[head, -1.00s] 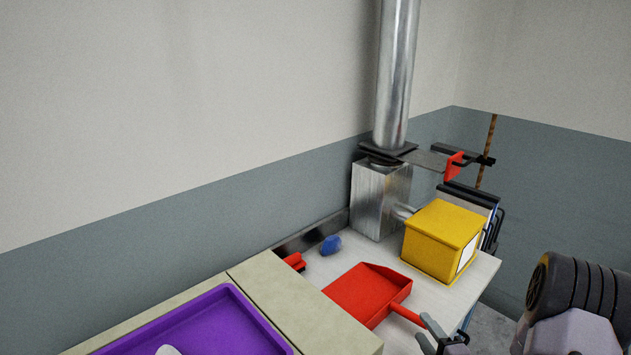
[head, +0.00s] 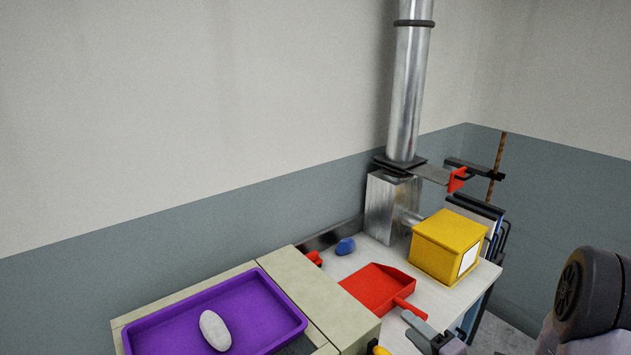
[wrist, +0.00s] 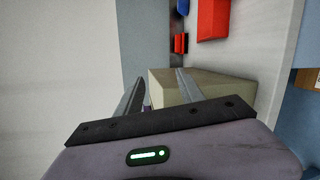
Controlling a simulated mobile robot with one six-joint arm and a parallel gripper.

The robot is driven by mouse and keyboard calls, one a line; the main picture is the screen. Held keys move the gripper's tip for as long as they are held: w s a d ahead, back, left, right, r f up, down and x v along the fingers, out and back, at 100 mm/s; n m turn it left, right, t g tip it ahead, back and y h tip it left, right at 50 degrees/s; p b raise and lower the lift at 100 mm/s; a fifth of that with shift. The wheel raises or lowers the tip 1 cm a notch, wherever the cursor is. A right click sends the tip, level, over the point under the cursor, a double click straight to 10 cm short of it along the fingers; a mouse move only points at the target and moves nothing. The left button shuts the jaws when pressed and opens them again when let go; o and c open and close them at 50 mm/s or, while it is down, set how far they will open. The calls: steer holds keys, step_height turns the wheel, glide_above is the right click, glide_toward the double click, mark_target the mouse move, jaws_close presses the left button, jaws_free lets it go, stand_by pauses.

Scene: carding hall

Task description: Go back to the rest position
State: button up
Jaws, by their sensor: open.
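My gripper (head: 424,332) shows at the bottom right of the head view, in front of the red dustpan's handle. In the wrist view my gripper (wrist: 158,92) has its two grey fingers apart, with nothing between them but the beige block and wall beyond. No object is held. My dark arm joint stands at the right edge of the head view.
A purple tray (head: 172,338) holds a whitish oval lump (head: 214,330). Beside it are a beige block (head: 312,298), a red dustpan (head: 376,288), a blue lump (head: 345,246) and a yellow box (head: 446,245). A metal duct (head: 408,90) rises behind.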

steer(key=s+a+r+n+g+y, duration=0.2)
steer(key=s+a+r+n+g, duration=0.4)
steer(key=a+n, duration=0.45)
steer(key=s+a+r+n+g+y, duration=0.2)
steer(key=s+a+r+n+g, duration=0.35)
steer(key=n, duration=0.75)
steer(key=s+d+r+n+t+h, duration=0.2)
steer(key=s+r+n+h, duration=0.3)
steer(key=n, duration=0.5)
steer(key=s+d+r+n+t+h, duration=0.2)
steer(key=s+r+n+t+h, duration=0.15)
steer(key=s+n, duration=0.5)
step_height(320, 180, down, 17)
steer(key=s+g+b, duration=0.1)
steer(key=g+b, duration=0.1)
steer(key=b, duration=1)
steer(key=shift+s+d+r+g, duration=0.2)
steer(key=shift+s+d+g, duration=0.1)
steer(key=shift+g, duration=0.1)
